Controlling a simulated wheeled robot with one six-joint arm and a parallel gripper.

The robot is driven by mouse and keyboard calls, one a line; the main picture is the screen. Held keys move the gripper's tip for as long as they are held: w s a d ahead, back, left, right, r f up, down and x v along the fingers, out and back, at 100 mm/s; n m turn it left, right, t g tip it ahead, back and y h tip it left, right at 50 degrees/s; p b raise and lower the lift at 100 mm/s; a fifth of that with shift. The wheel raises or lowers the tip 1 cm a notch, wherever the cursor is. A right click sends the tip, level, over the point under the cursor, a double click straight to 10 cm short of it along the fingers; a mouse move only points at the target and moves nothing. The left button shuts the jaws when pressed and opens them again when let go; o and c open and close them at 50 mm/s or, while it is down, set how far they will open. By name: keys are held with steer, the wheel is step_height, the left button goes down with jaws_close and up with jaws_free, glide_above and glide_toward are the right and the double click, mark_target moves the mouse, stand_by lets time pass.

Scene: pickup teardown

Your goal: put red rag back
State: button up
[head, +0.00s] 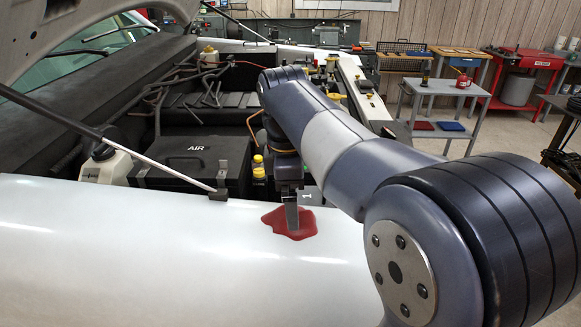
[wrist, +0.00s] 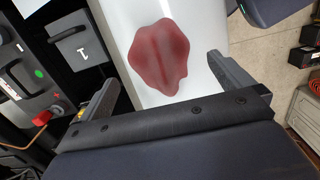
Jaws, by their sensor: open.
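The red rag (head: 290,222) lies flat on the white fender in the head view, just under my gripper (head: 292,228). In the wrist view the red rag (wrist: 159,57) is spread out with an uneven outline, in front of and between the fingers. My gripper (wrist: 160,88) is open there, one finger on each side, with nothing held. Its fingertips cover part of the rag in the head view. I cannot tell whether they touch it.
The white fender (head: 130,250) runs along the front. The engine bay with a black AIR box (head: 195,160) lies behind it, and a hood prop (head: 130,150) slants across. A grey cart (head: 445,88) with a red and a blue folded cloth (head: 451,126) on its lower shelf stands farther back.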

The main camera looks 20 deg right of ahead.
step_height(320, 180, up, 9)
steer(key=shift+w+a, duration=0.15)
steer(key=shift+a, duration=0.15)
steer(key=f, duration=1.1)
steer(key=shift+s+d+f, duration=0.2)
steer(key=shift+d+f, duration=0.15)
steer(key=shift+d, duration=0.05)
steer(key=shift+r, duration=0.6)
